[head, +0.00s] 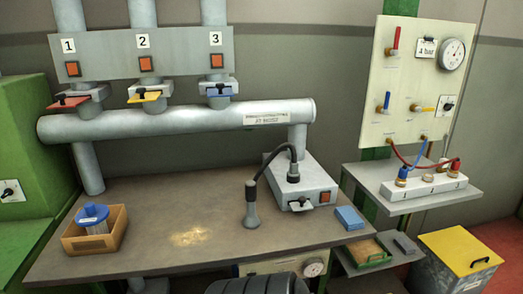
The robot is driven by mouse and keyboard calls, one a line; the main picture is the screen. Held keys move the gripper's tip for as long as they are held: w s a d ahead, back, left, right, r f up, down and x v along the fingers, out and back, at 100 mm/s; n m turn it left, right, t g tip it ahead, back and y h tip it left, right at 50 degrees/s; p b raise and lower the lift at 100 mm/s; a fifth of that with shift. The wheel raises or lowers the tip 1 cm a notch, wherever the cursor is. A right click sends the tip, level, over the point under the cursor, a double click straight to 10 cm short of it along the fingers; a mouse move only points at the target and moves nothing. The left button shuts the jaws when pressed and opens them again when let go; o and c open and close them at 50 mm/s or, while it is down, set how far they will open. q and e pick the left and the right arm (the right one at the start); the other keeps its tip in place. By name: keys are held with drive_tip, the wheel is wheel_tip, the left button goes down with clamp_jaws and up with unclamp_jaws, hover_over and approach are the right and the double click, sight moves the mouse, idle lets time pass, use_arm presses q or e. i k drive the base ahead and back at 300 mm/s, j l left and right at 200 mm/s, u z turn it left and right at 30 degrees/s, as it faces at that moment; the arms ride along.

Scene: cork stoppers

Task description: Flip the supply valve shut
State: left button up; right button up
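A cream panel (404,75) stands at the right with several small valves. A red lever (395,39) at its upper left points up, slightly tilted. A blue lever (386,101) below it also stands near upright. A yellow lever (424,109) lies near level. A black knob on a white plate (447,105) sits at the panel's right. The labels under the levers are too small to read, so I cannot tell which is the supply valve. Neither of my grippers is in view.
A gauge (452,54) and a "4 bar" sign (427,48) are on the panel. Hoses run to a white manifold (424,187) on a shelf below. The workbench (160,210) holds a wooden box (75,244), a grey unit (312,180) and a blue block (349,218).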

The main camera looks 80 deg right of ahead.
sight(385, 110)
drive_tip(key=z, duration=3.95)
